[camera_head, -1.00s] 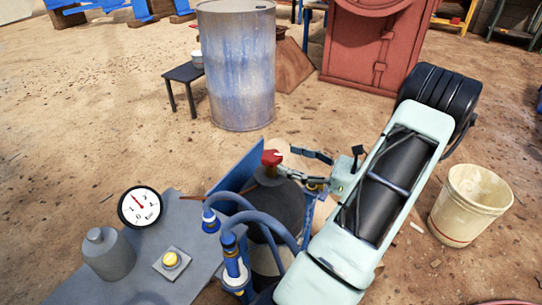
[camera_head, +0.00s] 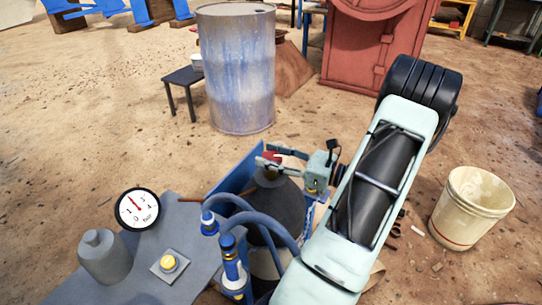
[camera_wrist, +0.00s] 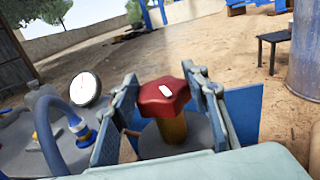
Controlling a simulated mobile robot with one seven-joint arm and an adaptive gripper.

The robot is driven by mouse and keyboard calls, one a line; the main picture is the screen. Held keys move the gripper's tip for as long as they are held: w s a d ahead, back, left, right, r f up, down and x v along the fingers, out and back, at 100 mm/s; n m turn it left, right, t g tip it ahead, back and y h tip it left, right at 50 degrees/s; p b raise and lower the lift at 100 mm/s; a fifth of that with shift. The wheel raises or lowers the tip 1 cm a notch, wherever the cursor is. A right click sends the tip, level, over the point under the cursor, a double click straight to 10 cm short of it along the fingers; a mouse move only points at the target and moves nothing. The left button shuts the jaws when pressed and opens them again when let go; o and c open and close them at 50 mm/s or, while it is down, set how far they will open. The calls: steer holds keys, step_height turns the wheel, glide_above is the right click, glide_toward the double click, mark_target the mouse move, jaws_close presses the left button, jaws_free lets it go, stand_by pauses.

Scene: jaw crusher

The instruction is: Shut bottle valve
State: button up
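The bottle valve is a red star-shaped knob (camera_head: 269,156) on a brass stem, on top of a dark grey bottle (camera_head: 277,208) in the head view. In the wrist view the red knob (camera_wrist: 164,96) sits between the two fingers of my gripper (camera_wrist: 159,74). The fingers stand on either side of it, with a visible gap on the left; contact on the right is hard to tell. My gripper (camera_head: 265,154) is open around the knob. In the head view the fingers partly hide the knob.
A blue panel (camera_head: 236,172) stands right behind the bottle. Blue hoses (camera_head: 262,217) curve in front of it. A grey table (camera_head: 187,213) on the left carries a gauge (camera_head: 137,209), a yellow button (camera_head: 168,262) and a grey canister (camera_head: 104,257). A bucket (camera_head: 470,207) stands right.

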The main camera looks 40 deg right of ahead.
steer(key=c, duration=0.4)
steer(key=shift+a+r+m+t+h+p, duration=0.15)
steer(key=shift+m+t+h+p, duration=0.15)
steer(key=shift+m+h+p, duration=0.35)
steer(key=shift+c, duration=0.3)
steer(key=m+h+p, duration=0.1)
steer(key=m+h, duration=0.1)
steer(key=h, duration=0.2)
steer(key=shift+t, duration=0.3)
steer(key=shift+f+m+h, duration=0.2)
steer(key=shift+m+h, duration=0.55)
steer(key=shift+h, duration=0.3)
steer(key=o, duration=1.2)
steer(key=shift+s, duration=0.1)
steer(key=s, duration=1.2)
steer(key=shift+a, duration=0.15)
